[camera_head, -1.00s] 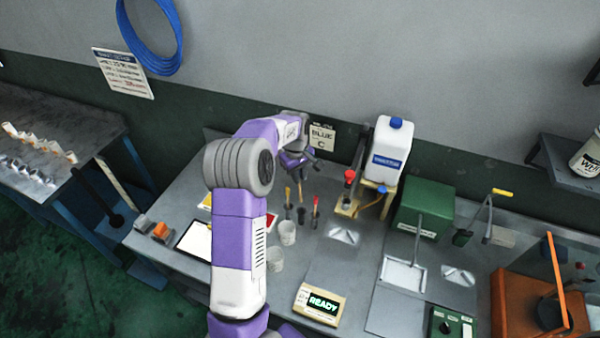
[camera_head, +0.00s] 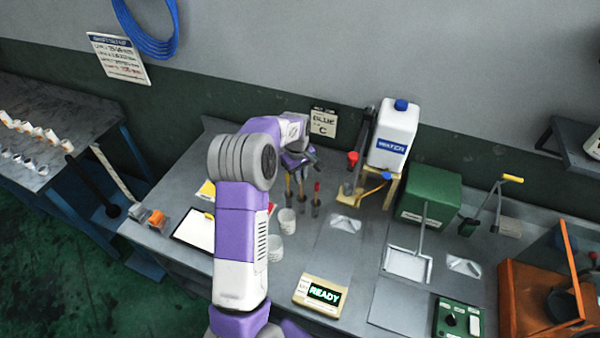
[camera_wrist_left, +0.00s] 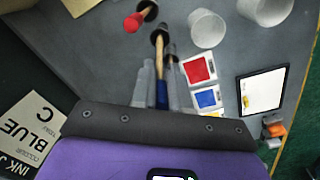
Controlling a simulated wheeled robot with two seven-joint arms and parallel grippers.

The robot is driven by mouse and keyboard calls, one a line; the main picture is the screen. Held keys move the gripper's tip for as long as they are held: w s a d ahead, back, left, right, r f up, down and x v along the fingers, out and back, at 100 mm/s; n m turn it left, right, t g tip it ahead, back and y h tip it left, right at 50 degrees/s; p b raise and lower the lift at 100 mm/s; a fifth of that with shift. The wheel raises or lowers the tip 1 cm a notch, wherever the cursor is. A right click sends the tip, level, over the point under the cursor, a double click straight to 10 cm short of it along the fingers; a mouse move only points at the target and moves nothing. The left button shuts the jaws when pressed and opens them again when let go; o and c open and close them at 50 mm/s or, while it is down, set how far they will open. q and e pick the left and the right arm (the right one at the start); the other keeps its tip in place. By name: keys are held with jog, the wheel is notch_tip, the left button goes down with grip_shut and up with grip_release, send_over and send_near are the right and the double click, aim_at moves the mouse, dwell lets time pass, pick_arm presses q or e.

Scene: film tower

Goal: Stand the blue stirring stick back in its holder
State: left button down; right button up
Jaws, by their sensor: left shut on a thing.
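My left gripper (camera_head: 303,160) is shut on the blue stirring stick (camera_head: 300,178) above the back of the bench. In the left wrist view, the stick (camera_wrist_left: 161,62) has a wooden shaft and a blue end between the grey fingers (camera_wrist_left: 163,90). Its far end meets the dark mouth of the middle holder (camera_wrist_left: 157,30); I cannot tell whether it is inside or just above. My right gripper is not in view.
Two white cups (camera_head: 286,221) stand in front of the holders. A clipboard (camera_head: 195,230) and colour cards lie to the left. A red-knobbed stand (camera_head: 352,160) and a white water tank (camera_head: 397,135) stand to the right. A "BLUE C" sign (camera_head: 322,124) is behind.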

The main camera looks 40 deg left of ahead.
pick_arm(q)
jog(key=shift+f+b, duration=1.2)
jog(key=shift+f, duration=0.9)
jog(key=c, duration=1)
grip_release()
jog(key=shift+c, duration=0.2)
jog(key=shift+r, duration=0.1)
jog(key=r, duration=0.7)
jog(key=shift+s+r, duration=0.25)
jog(key=shift+s, duration=0.05)
